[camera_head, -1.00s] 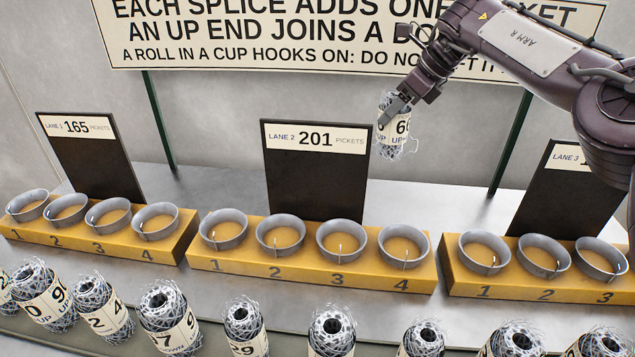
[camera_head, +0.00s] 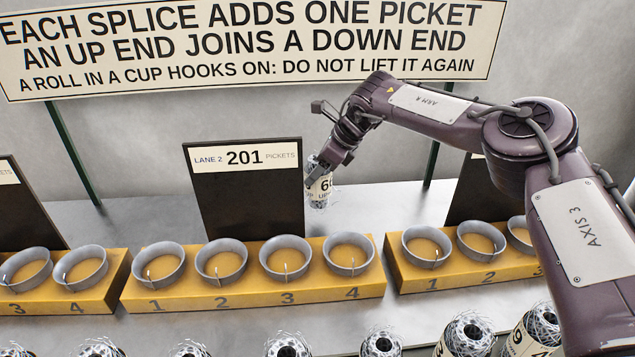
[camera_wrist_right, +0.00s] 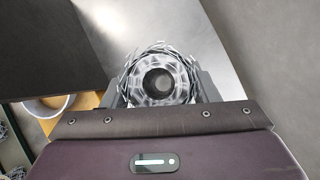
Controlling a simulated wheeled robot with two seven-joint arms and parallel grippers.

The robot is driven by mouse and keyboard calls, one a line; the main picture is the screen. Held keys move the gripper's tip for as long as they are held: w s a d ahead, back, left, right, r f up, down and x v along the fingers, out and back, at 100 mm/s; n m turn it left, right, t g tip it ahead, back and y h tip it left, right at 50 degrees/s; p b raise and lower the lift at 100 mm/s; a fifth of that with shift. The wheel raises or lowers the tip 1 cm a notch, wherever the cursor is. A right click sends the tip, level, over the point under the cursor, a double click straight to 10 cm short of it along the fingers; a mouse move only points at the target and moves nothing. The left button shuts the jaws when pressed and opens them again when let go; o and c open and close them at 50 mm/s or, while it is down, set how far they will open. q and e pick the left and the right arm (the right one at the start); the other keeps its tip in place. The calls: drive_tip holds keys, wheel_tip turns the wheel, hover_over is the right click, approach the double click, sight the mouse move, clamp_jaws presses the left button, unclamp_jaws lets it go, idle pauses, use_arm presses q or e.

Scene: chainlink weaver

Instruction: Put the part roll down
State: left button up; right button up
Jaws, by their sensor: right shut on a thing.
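My right gripper (camera_head: 318,172) is shut on a wire mesh roll (camera_head: 320,190) with a paper label reading a 6. The roll hangs upright behind the lane 2 block (camera_head: 250,298), just right of the lane 2 board (camera_head: 248,205). In the right wrist view the roll (camera_wrist_right: 158,78) shows end-on, with its round hollow core between the fingers. The cups (camera_head: 221,262) of lane 2, numbered 1 to 4, look empty; cup 4 (camera_head: 348,254) is the closest to the held roll. My left gripper is not in view.
More cup blocks stand at left (camera_head: 75,290) and at right (camera_head: 470,270). Several mesh rolls (camera_head: 468,335) stand along the front edge. A large sign (camera_head: 250,45) spans the back on green posts (camera_head: 75,155). Bare grey table lies behind the blocks.

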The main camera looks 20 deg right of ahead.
sight(318, 183)
drive_tip(key=shift+f+p, duration=0.4)
drive_tip(key=shift+f, duration=1.8)
drive_tip(key=o, duration=1.1)
